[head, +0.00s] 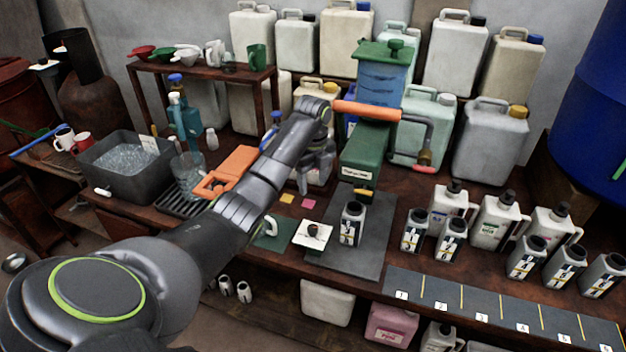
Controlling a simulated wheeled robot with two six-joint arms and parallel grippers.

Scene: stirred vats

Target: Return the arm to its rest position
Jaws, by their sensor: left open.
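My left arm reaches in from the lower left over the bench. Its gripper (314,174) points down, open, and no object shows in its fingers. It hangs just left of a green stand (363,160) with a blue vat (382,80), a green lid and a crank handle (428,150). A small grey-and-white bottle (351,224) stands upright on the dark mat (375,250), below and right of the gripper. A white square with a dark knob (312,235) lies left of the bottle. My right gripper is out of view.
White jugs (497,222) and small bottles (450,240) stand to the right, behind a numbered strip (480,303). Large canisters (455,55) line the wall. A grey tub (125,165) and a glass beaker (188,175) stand left. The dark mat is clear right of the bottle.

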